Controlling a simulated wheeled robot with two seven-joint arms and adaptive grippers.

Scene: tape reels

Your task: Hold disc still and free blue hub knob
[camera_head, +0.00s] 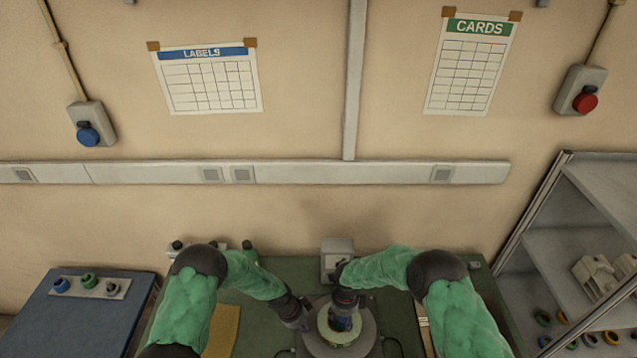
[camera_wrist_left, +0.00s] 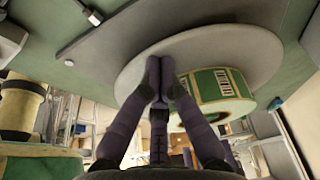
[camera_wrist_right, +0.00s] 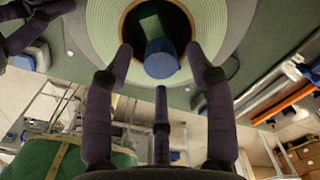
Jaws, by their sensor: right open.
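A round grey disc (camera_head: 312,343) lies on the green bench and carries a pale green tape reel (camera_head: 338,340). In the left wrist view the disc (camera_wrist_left: 215,45) has a green and cream reel (camera_wrist_left: 218,85) on it.
A grey box (camera_head: 337,248) stands at the bench's back. A yellow sheet (camera_head: 222,330) lies at left. A blue-topped table (camera_head: 80,315) with coloured knobs stands left, and shelves (camera_head: 580,240) with rings stand right. My two grippers are close together over the disc.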

